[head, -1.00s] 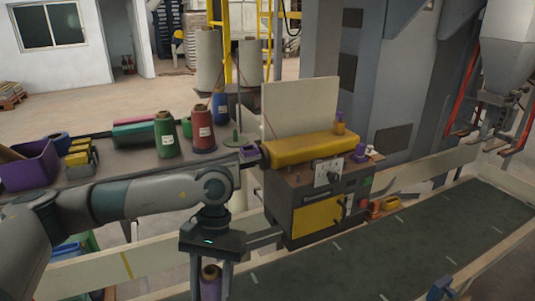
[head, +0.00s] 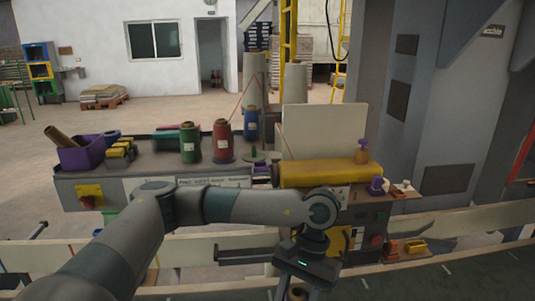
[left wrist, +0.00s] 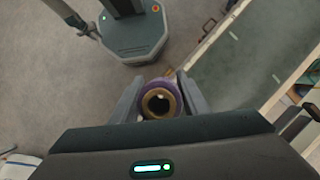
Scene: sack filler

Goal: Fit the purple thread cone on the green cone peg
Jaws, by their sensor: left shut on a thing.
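My left gripper (left wrist: 160,98) is shut on the purple thread cone (left wrist: 174,87), seen from above in the left wrist view with its brown core opening upward. In the head view the left gripper hangs at the lower middle and only the brown top of the cone (head: 298,293) shows at the bottom edge. The green cone peg (head: 254,154), a round green base with a short upright pin, stands empty on the table behind, right of the red cone. The gripper and held cone are in front of the table and apart from the peg. My right gripper is not in view.
The sewing machine (head: 330,174) with a yellow cover stands right of the peg.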

